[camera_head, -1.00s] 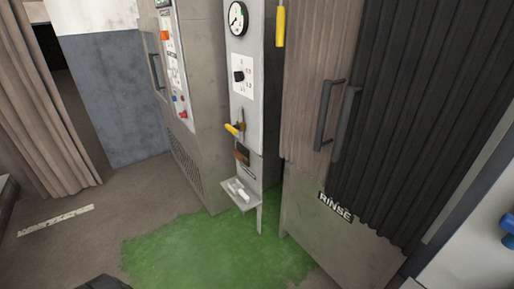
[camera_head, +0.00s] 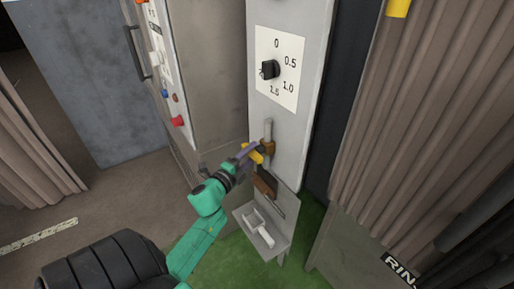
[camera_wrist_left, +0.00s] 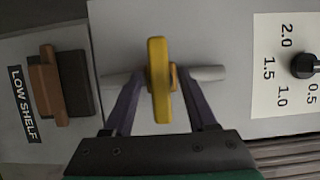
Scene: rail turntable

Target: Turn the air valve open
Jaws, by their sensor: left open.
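The air valve is a brass body (camera_head: 268,147) on a short vertical grey pipe (camera_head: 267,130) on the grey panel. Its yellow handle (camera_head: 258,156) is partly hidden by my left gripper (camera_head: 248,152) in the head view. In the left wrist view the yellow handle (camera_wrist_left: 159,80) lies crosswise to the pipe (camera_wrist_left: 208,73). My left gripper (camera_wrist_left: 161,98) is open, with one finger on each side of the handle and visible gaps between. My right gripper is not in view.
A dial knob (camera_head: 269,69) sits above the valve. A brown block (camera_head: 265,184) and a small shelf (camera_head: 246,217) with a white handled object (camera_head: 259,228) are below it. A cabinet (camera_head: 205,75) stands left and a brown curtain (camera_head: 400,130) hangs right.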

